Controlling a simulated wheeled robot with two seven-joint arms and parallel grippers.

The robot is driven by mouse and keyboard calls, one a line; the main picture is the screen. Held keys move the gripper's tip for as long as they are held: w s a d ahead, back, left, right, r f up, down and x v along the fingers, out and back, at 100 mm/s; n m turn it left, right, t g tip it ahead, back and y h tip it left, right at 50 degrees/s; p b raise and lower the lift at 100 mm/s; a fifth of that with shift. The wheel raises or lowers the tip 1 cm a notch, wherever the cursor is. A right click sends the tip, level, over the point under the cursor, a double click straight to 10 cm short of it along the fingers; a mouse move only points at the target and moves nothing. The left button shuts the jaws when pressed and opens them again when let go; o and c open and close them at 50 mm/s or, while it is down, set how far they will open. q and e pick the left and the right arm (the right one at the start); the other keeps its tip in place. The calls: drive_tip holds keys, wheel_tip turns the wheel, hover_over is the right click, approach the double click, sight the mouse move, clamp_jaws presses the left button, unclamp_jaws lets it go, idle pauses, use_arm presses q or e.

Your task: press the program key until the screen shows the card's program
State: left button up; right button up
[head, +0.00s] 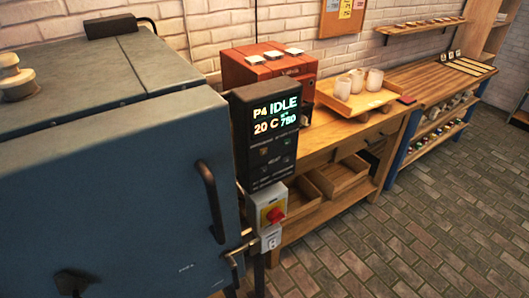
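The controller (265,135) is a dark upright box at the front right corner of the blue kiln. Its lit screen (276,114) reads P4, IDLE, 20 C and a set value of 750. Several small dark keys (275,160) sit below the screen; their labels are too small to read. A small white card or tag (271,240) hangs below the red switch, with a dark mark that looks like a 6; I cannot tell whether it is the program card. Neither of my grippers is in view.
The blue kiln (120,190) fills the left, with a dark door handle (209,200). A red rotary switch (275,214) on a grey box is under the controller. A wooden bench (330,135) bears a red-brown box (268,65) and a tray of pale cups. Brick floor (420,225) is clear at right.

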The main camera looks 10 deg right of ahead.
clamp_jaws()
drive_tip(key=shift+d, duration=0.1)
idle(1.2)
